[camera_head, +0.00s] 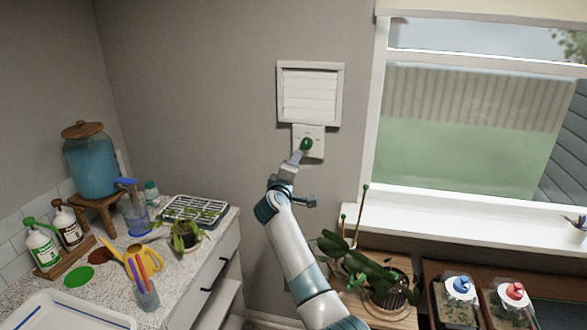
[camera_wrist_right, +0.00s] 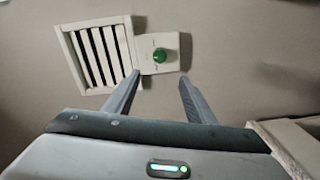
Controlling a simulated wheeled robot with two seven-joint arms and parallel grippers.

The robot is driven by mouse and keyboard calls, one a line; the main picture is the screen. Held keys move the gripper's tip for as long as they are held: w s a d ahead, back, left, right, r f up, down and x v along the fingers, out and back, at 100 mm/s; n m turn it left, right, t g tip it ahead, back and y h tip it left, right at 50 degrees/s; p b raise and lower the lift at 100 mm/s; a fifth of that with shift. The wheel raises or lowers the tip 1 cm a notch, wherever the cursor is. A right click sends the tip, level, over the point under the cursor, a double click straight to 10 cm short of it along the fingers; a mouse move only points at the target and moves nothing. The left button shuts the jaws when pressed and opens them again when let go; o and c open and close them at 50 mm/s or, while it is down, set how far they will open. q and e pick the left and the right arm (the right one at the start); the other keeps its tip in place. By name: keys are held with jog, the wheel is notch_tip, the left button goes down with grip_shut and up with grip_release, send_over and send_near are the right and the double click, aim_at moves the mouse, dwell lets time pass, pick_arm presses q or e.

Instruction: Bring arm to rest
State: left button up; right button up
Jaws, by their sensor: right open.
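My right arm reaches up from the bottom of the head view toward the wall. Its gripper (camera_head: 297,157) is in front of a pale wall plate (camera_head: 316,134) with a round green knob (camera_head: 305,144). In the right wrist view the gripper (camera_wrist_right: 159,77) is open and empty, its two fingers apart. The green knob (camera_wrist_right: 159,55) shows just beyond the fingertips, roughly in line with the gap, and looks clear of them. My left gripper is in neither view.
A white slatted vent (camera_head: 310,93) is above the knob; in the wrist view its slats show dark gaps. A window sill (camera_head: 470,232) is at right. A cluttered counter (camera_head: 205,260) is at left.

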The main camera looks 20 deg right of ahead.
notch_tip(320, 180, down, 20)
jog(key=s+a+g+y+b, duration=0.1)
jog(key=s+a+y+b, duration=0.1)
jog(key=s+y, duration=0.1)
jog(key=s+a+f+g+y+b, duration=0.1)
jog(key=s+f+g, duration=0.1)
jog(key=s+f, duration=0.9)
jog(key=s+a+f+g+y+b, duration=0.15)
jog(key=s+f, duration=0.25)
jog(key=f, duration=1.2)
jog(key=s+a+f+g+y+b, duration=0.1)
jog(key=s+f+g, duration=0.1)
jog(key=s+f, duration=0.9)
jog(key=s+f+m+g+y+b, duration=0.2)
jog(key=s+f+m+g+b, duration=0.1)
jog(key=s+f, duration=1.9)
jog(key=s+f+m+g+b, duration=0.1)
jog(key=s+f, duration=0.2)
jog(key=s, duration=0.8)
jog(key=s+f+m+g, duration=0.1)
jog(key=s+f, duration=0.2)
jog(key=s, duration=0.7)
jog(key=s+f+m+g+b, duration=0.1)
jog(key=s+f, duration=0.3)
jog(key=s, duration=0.7)
jog(key=shift+s+g+y+b, duration=0.35)
jog(key=shift+g+y, duration=0.1)
jog(key=shift+g, duration=0.1)
jog(key=shift+d, duration=0.1)
